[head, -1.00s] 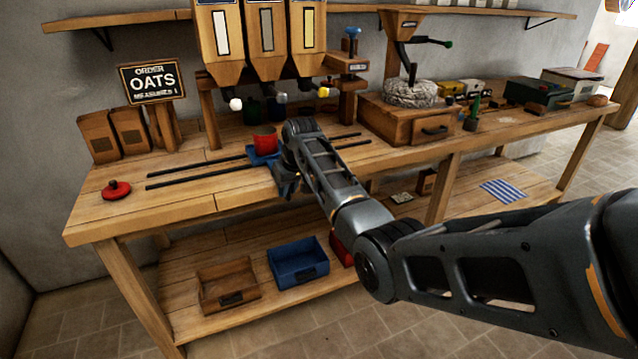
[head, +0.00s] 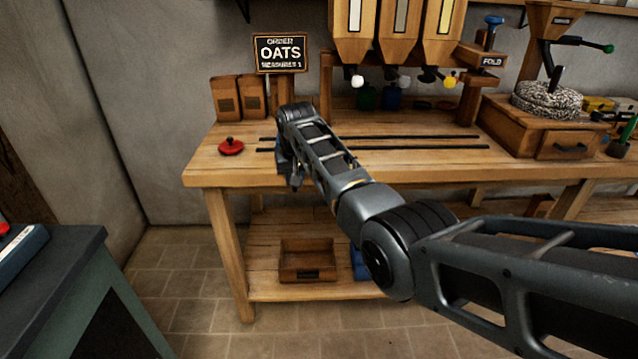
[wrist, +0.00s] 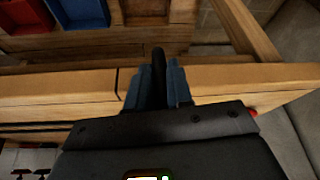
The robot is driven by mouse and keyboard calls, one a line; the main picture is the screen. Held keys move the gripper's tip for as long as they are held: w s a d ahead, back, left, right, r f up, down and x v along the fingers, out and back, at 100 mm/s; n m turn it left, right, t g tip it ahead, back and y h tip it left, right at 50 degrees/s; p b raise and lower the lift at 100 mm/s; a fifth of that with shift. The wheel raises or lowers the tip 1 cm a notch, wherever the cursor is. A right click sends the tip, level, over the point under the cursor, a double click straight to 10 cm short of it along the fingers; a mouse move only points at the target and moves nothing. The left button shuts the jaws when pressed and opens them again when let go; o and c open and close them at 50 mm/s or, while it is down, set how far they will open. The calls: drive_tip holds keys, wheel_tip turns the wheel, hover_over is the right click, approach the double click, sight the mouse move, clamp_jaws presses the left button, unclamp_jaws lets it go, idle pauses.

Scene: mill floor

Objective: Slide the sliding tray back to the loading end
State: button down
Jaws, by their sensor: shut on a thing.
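My gripper (head: 295,178) is at the front edge of the bench, near the left end of the two dark rails (head: 430,147). In the wrist view its fingers (wrist: 157,80) are closed around a slim dark piece, which looks like the handle (wrist: 158,62) of the sliding tray. The tray itself and the red cup seen on it earlier are hidden behind my arm in the head view. The rails are bare to the right of my arm.
A red knobbed lid (head: 231,147) lies on the bench just left of the rails. The OATS sign (head: 280,53) and brown bags (head: 227,97) stand behind. Hoppers (head: 405,30) hang above the rails. A dark cabinet (head: 50,270) stands at the left.

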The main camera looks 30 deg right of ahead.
drive_tip(key=w+a, duration=0.1)
drive_tip(key=a+b, duration=0.1)
drive_tip(key=shift+w+a+r, duration=0.15)
drive_tip(key=shift+w+a, duration=0.2)
drive_tip(key=shift+a, duration=0.05)
drive_tip(key=c, duration=1.1)
unclamp_jaws()
drive_tip(key=shift+w+a, duration=0.1)
drive_tip(key=d+v, duration=0.1)
drive_tip(key=v, duration=0.6)
drive_tip(key=shift+a+r+p, duration=0.3)
drive_tip(key=shift+a, duration=0.15)
